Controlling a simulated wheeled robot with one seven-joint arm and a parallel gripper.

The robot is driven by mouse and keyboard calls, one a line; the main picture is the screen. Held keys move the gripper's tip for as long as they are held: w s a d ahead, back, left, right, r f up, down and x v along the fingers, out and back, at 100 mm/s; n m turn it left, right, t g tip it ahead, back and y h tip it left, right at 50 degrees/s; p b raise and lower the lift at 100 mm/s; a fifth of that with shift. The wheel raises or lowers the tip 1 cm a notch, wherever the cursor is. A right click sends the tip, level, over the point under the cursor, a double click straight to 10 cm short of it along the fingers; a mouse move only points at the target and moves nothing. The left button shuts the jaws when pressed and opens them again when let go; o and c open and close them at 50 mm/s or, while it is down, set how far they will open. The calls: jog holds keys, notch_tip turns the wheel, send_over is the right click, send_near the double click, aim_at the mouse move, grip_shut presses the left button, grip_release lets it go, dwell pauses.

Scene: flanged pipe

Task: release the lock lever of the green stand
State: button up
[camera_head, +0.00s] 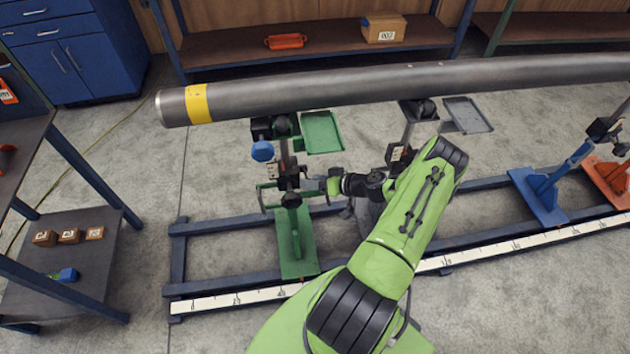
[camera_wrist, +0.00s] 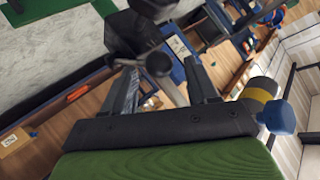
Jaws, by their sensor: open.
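The green stand shows in the head view, with its green base plate (camera_head: 296,245) on the blue floor frame and its post rising toward the pipe. A blue knob (camera_head: 262,151) and a green tray (camera_head: 322,132) sit near its top. My gripper (camera_head: 318,186) is at the stand's post from the right, its fingers hard to make out there. In the wrist view my gripper (camera_wrist: 165,88) is open. A grey lever with a dark ball end (camera_wrist: 158,64) shows between its two fingers; I cannot tell whether they touch it. A blue knob (camera_wrist: 275,115) shows at right.
A long grey pipe (camera_head: 400,88) with a yellow band spans above the stands. A grey-tray stand (camera_head: 468,115), a blue stand (camera_head: 540,192) and an orange stand (camera_head: 608,180) are to the right. A shelf table (camera_head: 72,230) is at left. Bare floor lies between.

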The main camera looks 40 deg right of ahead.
jog(key=p+v, duration=0.1)
jog(key=v, duration=1.4)
jog(key=shift+s+r+p, duration=0.2)
jog(key=shift+s+p, duration=0.1)
jog(key=shift+p, duration=0.1)
jog(key=shift+s+d, duration=0.1)
